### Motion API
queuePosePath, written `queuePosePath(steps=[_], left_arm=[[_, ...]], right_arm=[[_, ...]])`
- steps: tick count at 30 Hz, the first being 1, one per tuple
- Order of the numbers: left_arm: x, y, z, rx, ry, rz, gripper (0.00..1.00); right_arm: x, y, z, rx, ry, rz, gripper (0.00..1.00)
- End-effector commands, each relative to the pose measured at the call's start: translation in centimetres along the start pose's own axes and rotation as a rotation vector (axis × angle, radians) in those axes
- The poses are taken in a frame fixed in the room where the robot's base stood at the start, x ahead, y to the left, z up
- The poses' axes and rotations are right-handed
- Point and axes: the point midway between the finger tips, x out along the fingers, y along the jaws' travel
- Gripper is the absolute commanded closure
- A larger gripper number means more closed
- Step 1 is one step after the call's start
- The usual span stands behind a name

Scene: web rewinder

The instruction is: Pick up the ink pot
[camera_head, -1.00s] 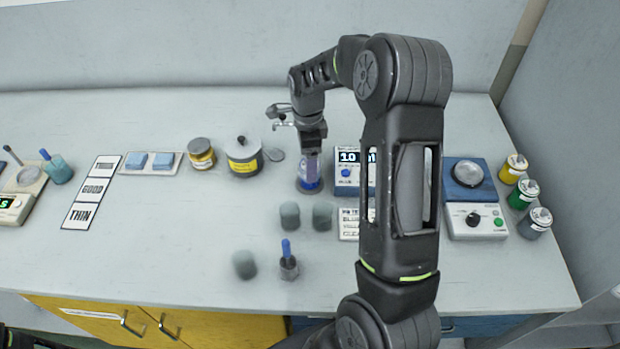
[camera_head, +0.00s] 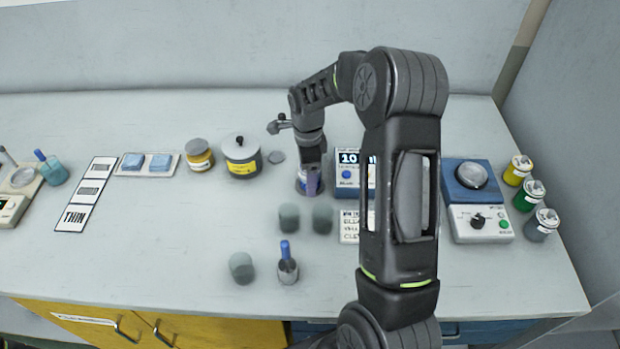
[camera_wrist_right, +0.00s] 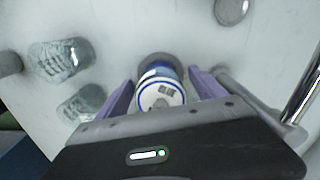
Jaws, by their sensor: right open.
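A small pot with a white top and blue bands, which I take for the ink pot, shows in the right wrist view (camera_wrist_right: 160,92). My right gripper (camera_wrist_right: 160,94) is open, with its purple fingers on either side of the pot. No clear contact shows. In the head view the right gripper (camera_head: 309,182) points down at the pot's place on the table, left of a digital readout box (camera_head: 348,178), and its fingers mostly hide the pot. My left gripper is not in view.
Two clouded glasses (camera_head: 289,218) (camera_head: 322,219) stand just in front of the right gripper. A third glass (camera_head: 241,267) and a cup with a blue-handled tool (camera_head: 288,270) are nearer the front. Yellow-labelled pots (camera_head: 201,156) (camera_head: 241,158) stand to the left. Small jars (camera_head: 524,195) line the right.

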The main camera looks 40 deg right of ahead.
Motion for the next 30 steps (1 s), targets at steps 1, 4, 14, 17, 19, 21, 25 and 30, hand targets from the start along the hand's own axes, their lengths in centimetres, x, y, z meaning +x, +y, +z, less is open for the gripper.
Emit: queuePosePath(steps=[1,4,14,17,19,21,25,30], left_arm=[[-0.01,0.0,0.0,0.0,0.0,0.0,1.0],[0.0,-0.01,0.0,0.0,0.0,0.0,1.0],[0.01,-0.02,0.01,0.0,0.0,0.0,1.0],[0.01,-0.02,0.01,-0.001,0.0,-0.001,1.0],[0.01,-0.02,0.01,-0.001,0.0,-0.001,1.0],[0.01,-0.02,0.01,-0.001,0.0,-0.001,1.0],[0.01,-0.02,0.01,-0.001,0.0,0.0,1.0],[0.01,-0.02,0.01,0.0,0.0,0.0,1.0]], right_arm=[[-0.01,0.0,0.0,0.0,0.0,0.0,0.21],[-0.02,0.0,0.0,0.0,0.0,0.0,0.21],[-0.02,0.01,0.0,0.0,0.0,0.0,0.32],[-0.02,0.01,0.0,0.0,0.0,0.0,0.4],[-0.02,0.01,0.0,0.0,0.0,0.0,0.45],[-0.02,0.01,0.0,0.0,0.0,0.0,0.51],[-0.02,0.01,0.0,0.0,0.0,0.0,0.62],[-0.02,0.0,0.0,0.0,0.0,0.0,0.76]])
